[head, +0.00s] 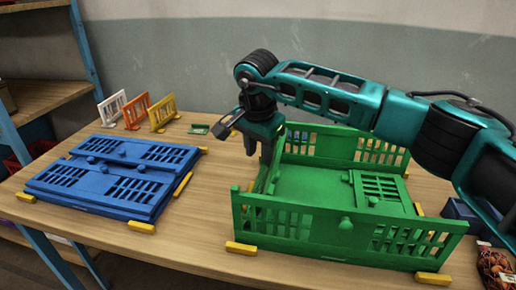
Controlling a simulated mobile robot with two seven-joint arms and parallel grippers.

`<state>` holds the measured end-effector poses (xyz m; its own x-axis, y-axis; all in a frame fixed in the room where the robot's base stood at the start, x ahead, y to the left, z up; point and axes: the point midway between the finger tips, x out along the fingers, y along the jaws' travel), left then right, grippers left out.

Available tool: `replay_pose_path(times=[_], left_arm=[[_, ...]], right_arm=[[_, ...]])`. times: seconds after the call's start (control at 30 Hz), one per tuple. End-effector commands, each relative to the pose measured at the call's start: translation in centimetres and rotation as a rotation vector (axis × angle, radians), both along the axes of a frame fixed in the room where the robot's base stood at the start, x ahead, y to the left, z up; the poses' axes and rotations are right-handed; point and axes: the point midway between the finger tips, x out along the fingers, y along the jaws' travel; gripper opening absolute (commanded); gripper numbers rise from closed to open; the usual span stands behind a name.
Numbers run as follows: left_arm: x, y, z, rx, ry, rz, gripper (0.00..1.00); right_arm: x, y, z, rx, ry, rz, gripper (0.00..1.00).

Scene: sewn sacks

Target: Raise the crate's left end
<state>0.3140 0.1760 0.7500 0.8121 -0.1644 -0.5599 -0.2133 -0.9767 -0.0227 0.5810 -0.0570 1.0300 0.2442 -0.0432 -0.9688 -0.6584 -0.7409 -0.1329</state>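The green crate (300,222) stands on the table, its long front and back walls upright. Its slotted right end panel (380,187) lies folded down inside. At the left end, a narrow green strip (265,184) runs between front and back walls; I cannot tell how far that panel is tilted. My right gripper (259,152) is above the left end near the back corner, fingers pointing down and apart, with nothing visible between them. My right arm reaches over the crate from the right and hides part of the back wall. My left gripper is not in view.
A folded blue crate (120,178) lies at left on the table (200,222). White (112,108), orange (136,110) and yellow (161,112) small racks stand behind it. Yellow blocks (241,248) sit at crate corners. A net sack (494,264) is at right.

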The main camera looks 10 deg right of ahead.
Motion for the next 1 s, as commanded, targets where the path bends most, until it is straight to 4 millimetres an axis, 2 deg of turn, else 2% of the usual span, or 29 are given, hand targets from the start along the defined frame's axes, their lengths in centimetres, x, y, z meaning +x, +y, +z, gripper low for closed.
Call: replay_pose_path(times=[0.03, 0.07, 0.1, 1.0], left_arm=[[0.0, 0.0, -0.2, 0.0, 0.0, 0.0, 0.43], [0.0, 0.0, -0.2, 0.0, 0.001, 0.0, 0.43], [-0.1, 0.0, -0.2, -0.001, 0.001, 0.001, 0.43], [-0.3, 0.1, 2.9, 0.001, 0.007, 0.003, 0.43]], right_arm=[[-0.4, 0.2, -1.6, -0.002, 0.021, 0.005, 0.31], [-0.4, 0.2, -1.6, -0.003, 0.021, 0.006, 0.31], [-0.1, 0.0, -0.7, -0.001, 0.007, 0.001, 0.31], [-0.2, 3.7, 4.6, 0.0, 0.0, 0.001, 0.31]])
